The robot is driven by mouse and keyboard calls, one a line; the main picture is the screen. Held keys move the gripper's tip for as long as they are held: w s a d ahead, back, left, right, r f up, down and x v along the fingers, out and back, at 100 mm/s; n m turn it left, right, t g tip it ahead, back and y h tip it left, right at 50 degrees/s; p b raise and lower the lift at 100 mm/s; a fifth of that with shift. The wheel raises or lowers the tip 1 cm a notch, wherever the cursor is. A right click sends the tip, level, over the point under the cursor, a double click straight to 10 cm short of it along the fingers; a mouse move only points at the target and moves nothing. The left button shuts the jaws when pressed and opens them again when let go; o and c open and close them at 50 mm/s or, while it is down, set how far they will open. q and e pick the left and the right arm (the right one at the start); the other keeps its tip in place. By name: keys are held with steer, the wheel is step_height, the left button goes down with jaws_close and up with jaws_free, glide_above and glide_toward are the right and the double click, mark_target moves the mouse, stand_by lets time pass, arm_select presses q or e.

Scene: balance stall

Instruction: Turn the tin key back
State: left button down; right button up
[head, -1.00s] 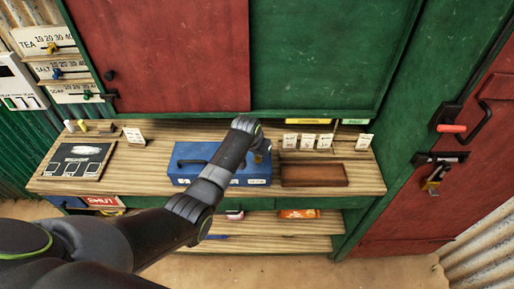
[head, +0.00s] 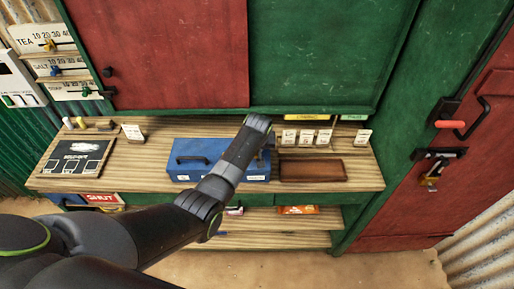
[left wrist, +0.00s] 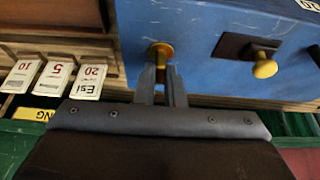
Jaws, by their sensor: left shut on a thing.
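The blue tin (head: 192,149) stands on the wooden counter, with a dark handle on its lid. It fills much of the left wrist view (left wrist: 205,25). There, a brass key (left wrist: 160,48) sits in the tin's side, and my left gripper (left wrist: 163,72) is shut on it. A yellow knob (left wrist: 265,68) on a dark plate is beside it on the same side. In the head view my left arm covers the tin's right end and hides the key and fingertips. My right gripper is in neither view.
A brown wooden tray (head: 313,170) lies just right of the tin. Small price cards (head: 307,136) stand behind it. A black sold-out board (head: 76,160) lies at the counter's left. A red door (head: 440,205) with latches is at right. Bare counter shows between board and tin.

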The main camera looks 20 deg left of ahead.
arm_select(q)
steer(key=c, duration=1.5)
jaws_free()
steer(key=b+v, duration=0.3)
steer(key=v, duration=1.4)
steer(key=shift+r+b, duration=0.25)
steer(key=shift+b, duration=0.05)
